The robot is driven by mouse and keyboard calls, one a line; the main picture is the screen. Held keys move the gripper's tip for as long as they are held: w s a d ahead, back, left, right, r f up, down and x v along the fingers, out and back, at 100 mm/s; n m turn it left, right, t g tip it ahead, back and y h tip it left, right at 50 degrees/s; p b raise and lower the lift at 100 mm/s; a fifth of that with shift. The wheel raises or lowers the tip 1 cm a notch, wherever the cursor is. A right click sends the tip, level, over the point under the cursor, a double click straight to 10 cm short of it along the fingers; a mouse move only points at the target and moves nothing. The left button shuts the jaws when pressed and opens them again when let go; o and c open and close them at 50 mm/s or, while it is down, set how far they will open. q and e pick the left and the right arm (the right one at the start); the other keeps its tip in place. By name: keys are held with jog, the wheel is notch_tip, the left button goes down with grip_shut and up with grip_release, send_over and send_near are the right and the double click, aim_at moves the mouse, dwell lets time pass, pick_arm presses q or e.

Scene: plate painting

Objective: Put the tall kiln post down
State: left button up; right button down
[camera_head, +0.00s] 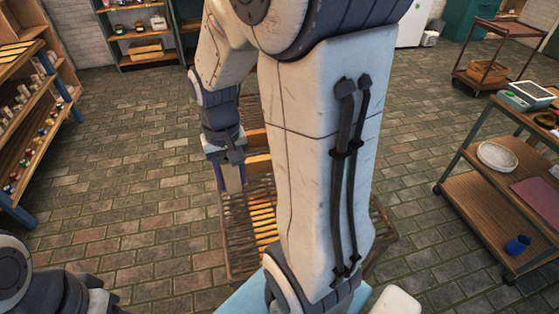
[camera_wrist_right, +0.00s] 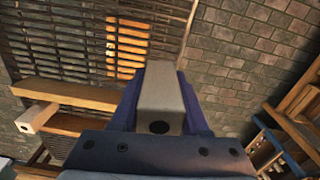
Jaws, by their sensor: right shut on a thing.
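The tall kiln post is a pale beige square bar with a dark round hole in its end face. It shows in the wrist view (camera_wrist_right: 160,88), clasped between the blue fingers of my right gripper (camera_wrist_right: 158,100). In the head view my right gripper (camera_head: 231,178) points down near the upper left side of a slatted wooden rack (camera_head: 240,240). The post's far end is hidden in the wrist view, and I cannot tell whether it touches anything. Another pale post (camera_wrist_right: 36,117) with a hole lies by a wooden board (camera_wrist_right: 70,93).
Shelves with small jars (camera_head: 30,150) stand at the left. A wooden cart (camera_head: 490,200) with a white plate (camera_head: 497,156) and a blue cup (camera_head: 517,245) stands at the right. My right arm hides much of the rack. Brick floor around it is clear.

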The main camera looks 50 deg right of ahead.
jog(key=shift+m, duration=0.6)
jog(key=w+d+f, duration=0.1)
jog(key=d+f, duration=0.1)
jog(key=d, duration=0.1)
jog(key=w+d+f, duration=0.1)
jog(key=d, duration=0.3)
jog(key=w+d+f, duration=0.1)
jog(key=d+f, duration=0.1)
jog(key=d, duration=0.1)
jog(key=shift+w+d+f, duration=0.25)
jog(key=shift+f, duration=0.05)
jog(key=shift+d+f, duration=0.1)
jog(key=shift+f, duration=0.15)
jog(key=shift+w+f, duration=0.1)
jog(key=shift+f, duration=1.75)
jog(key=shift+f, duration=0.2)
jog(key=shift+c, duration=2)
grip_release()
